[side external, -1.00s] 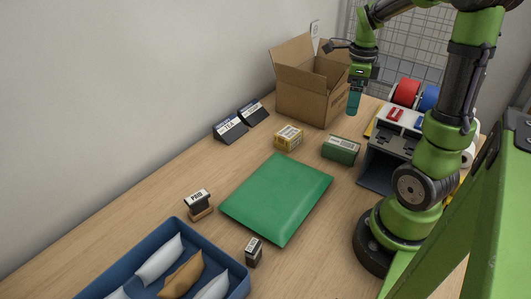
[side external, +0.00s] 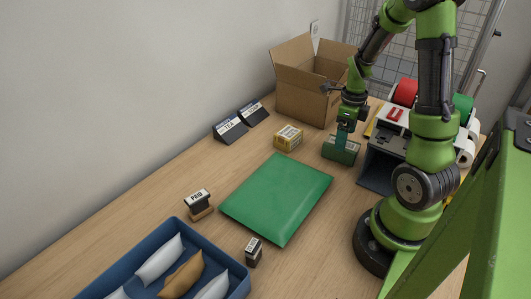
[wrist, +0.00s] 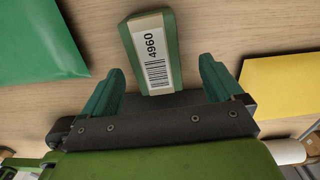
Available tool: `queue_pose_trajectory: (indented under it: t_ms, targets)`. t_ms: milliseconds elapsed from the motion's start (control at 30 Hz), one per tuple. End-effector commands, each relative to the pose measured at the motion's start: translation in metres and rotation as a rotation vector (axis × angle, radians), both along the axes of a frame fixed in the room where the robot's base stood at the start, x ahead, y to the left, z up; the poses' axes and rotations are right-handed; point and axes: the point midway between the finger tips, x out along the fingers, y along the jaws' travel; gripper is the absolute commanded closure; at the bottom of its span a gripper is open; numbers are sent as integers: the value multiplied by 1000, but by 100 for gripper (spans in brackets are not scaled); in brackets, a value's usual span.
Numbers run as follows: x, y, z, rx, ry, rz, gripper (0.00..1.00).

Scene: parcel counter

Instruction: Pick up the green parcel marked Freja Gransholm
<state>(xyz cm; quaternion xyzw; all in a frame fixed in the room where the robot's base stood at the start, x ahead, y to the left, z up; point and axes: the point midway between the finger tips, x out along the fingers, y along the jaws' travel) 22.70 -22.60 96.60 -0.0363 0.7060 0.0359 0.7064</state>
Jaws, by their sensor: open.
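A small green box-shaped parcel (side external: 350,157) lies on the counter; it also shows in the wrist view (wrist: 132,62). Its white label (wrist: 153,55) shows a barcode and "4960"; I can read no name. My gripper (side external: 345,142) is low, directly over this parcel, pointing down, and partly hides it in the side view. In the wrist view my gripper (wrist: 160,85) is open, with one finger on either side of the parcel's near end. I cannot tell whether the fingers touch it. A large flat green envelope (side external: 277,198) lies to the left; no marking on it is visible.
A small yellow parcel (side external: 288,138) and an open carton (side external: 300,95) stand behind. A dark rack (side external: 380,165) is close on the right. A blue tray (side external: 240,287), two stamps (side external: 199,203) and (side external: 254,252), and two sign stands (side external: 230,130) are further left.

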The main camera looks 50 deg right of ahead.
Motion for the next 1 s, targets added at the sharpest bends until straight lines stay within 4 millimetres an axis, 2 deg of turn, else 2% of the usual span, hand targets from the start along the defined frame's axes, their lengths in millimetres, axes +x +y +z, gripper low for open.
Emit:
queue_pose_trajectory:
  t_ms: [300,600,667,1000]
  targets:
    - [3,6,-44,3,4,-1,6]
    - [4,6,-49,1,0,1,6]
    - [4,6,-49,1,0,1,14]
    - [4,6,-48,1,0,1,66]
